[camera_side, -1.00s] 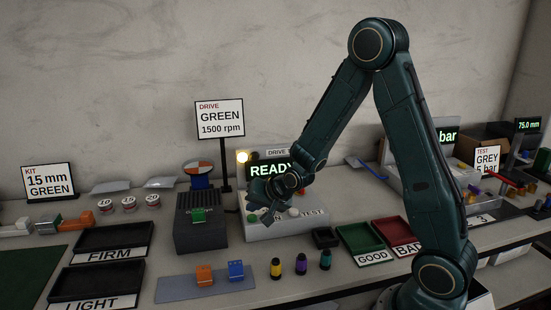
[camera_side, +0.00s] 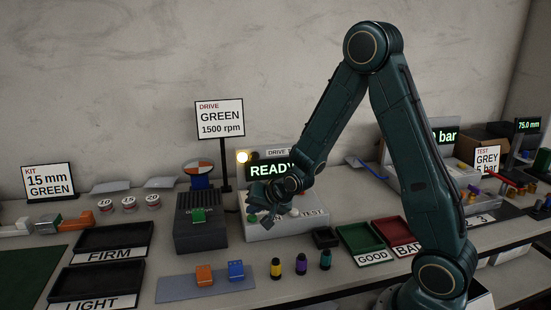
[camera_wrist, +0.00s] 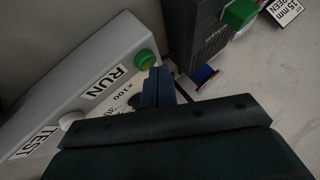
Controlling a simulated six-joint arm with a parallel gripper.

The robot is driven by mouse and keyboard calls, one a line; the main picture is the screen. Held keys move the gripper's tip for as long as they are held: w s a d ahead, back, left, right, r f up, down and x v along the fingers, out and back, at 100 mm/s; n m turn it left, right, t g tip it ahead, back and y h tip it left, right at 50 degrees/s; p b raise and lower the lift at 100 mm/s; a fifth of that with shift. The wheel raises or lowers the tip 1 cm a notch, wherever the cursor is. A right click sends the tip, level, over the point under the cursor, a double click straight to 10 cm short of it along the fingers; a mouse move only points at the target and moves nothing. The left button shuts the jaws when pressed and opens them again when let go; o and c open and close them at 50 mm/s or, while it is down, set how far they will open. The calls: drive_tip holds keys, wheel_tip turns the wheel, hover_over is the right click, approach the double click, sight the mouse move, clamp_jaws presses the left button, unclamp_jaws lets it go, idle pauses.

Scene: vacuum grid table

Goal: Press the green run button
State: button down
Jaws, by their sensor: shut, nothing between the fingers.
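The green run button (camera_wrist: 145,59) is a round cap on the sloped front of a light grey drive console (camera_wrist: 95,50), beside the RUN label (camera_wrist: 106,83). In the side view the button (camera_side: 252,218) shows just left of my gripper (camera_side: 269,218). The console's screen reads READY, partly hidden by my arm. In the wrist view my gripper (camera_wrist: 162,78) is shut and empty, its tips beside the green button, on its right. I cannot tell whether they touch it.
A white button (camera_wrist: 70,120) marked TEST sits farther along the console, and a dial lies partly behind my gripper. A dark machine (camera_side: 201,225) with a green block (camera_side: 198,215) stands left of the console. Coloured pegs (camera_side: 300,263) stand in front.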

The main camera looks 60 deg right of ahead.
sight(255, 218)
drive_tip(key=shift+f, duration=0.5)
idle(1.0)
drive_tip(key=shift+r, duration=0.95)
drive_tip(key=shift+r, duration=2.5)
drive_tip(key=shift+s+r, duration=0.1)
